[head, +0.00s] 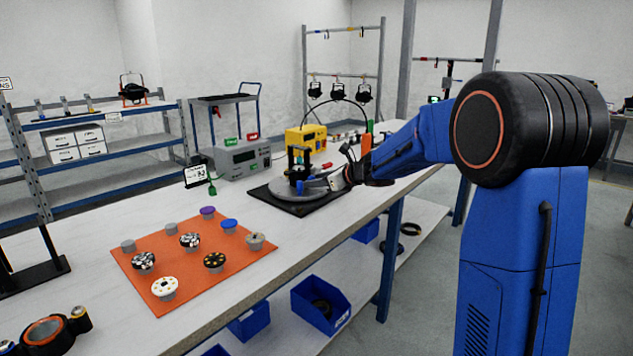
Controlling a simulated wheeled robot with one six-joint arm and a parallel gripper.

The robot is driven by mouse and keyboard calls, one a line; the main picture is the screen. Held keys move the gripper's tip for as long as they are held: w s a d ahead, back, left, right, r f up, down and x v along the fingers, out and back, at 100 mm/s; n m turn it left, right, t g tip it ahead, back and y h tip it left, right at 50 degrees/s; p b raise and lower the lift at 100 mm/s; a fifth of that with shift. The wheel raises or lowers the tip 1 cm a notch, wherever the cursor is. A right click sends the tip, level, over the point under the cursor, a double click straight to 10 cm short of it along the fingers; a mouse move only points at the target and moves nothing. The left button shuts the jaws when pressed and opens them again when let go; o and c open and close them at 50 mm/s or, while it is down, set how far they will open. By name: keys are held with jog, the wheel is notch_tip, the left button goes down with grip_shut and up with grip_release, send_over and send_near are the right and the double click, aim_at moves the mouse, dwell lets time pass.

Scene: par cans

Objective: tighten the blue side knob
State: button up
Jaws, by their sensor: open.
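A black upright fixture (291,160) stands on a round grey plate (283,191), which rests on a black mat (262,193) on the workbench.
An orange mat (200,285) at the front left holds several round knob-like pieces, including a blue-topped one (229,225). A grey instrument box (243,158) and a yellow one (305,138) stand behind the fixture. Bare bench (110,235) lies left of the mat.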

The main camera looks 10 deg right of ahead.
jog(key=shift+w, duration=0.1)
jog(key=shift+c, duration=0.6)
jog(key=c, duration=1)
jog(key=shift+o, duration=0.2)
jog(key=shift+w+d+m+g+y, duration=0.1)
jog(key=shift+m+g+y, duration=0.2)
jog(key=shift+m+y, duration=0.35)
jog(key=shift+m+g+y, duration=0.5)
jog(key=shift+m+y, duration=0.05)
jog(key=shift+m, duration=0.9)
jog(key=shift+d, duration=0.1)
